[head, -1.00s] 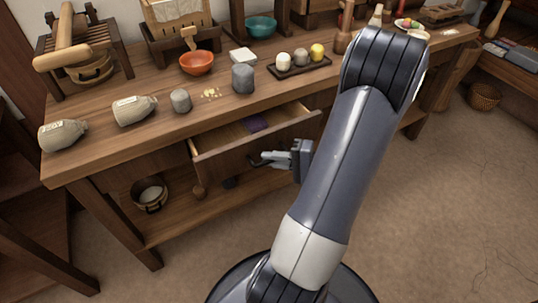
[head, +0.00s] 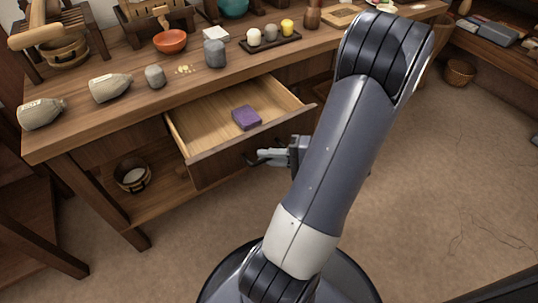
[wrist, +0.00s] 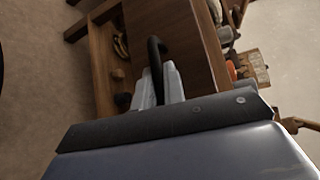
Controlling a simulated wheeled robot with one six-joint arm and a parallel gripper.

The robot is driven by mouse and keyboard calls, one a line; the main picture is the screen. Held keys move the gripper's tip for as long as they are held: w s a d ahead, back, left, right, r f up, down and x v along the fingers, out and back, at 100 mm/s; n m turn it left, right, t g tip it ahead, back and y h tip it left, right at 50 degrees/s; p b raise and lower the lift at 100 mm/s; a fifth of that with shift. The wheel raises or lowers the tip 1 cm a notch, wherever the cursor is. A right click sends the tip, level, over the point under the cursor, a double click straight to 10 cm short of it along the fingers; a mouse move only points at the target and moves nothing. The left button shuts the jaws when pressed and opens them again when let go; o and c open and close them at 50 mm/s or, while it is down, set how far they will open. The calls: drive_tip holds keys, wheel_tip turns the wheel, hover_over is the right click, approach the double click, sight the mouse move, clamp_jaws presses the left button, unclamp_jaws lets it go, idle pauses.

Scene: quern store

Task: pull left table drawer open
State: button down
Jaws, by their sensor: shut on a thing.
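The left table drawer (head: 205,116) stands well out from the wooden table (head: 95,117), its pale inside showing. A purple block (head: 246,117) lies in it. My gripper (head: 268,157) is at the drawer's front, partly hidden by my arm in the head view. It is shut on the dark drawer handle (wrist: 156,62); in the wrist view, my gripper's pale fingers (wrist: 160,88) are on either side of the handle. The drawer front (wrist: 185,45) also shows there, beyond the fingers.
A bucket (head: 133,175) sits on the lower shelf. Open floor (head: 440,180) lies to the right.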

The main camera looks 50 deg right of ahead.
drive_tip(key=c, duration=1.5)
unclamp_jaws()
drive_tip(key=p+v, duration=0.2)
drive_tip(key=v, duration=0.8)
drive_tip(key=shift+s+d+p, duration=0.25)
drive_tip(key=shift+s+p, duration=0.05)
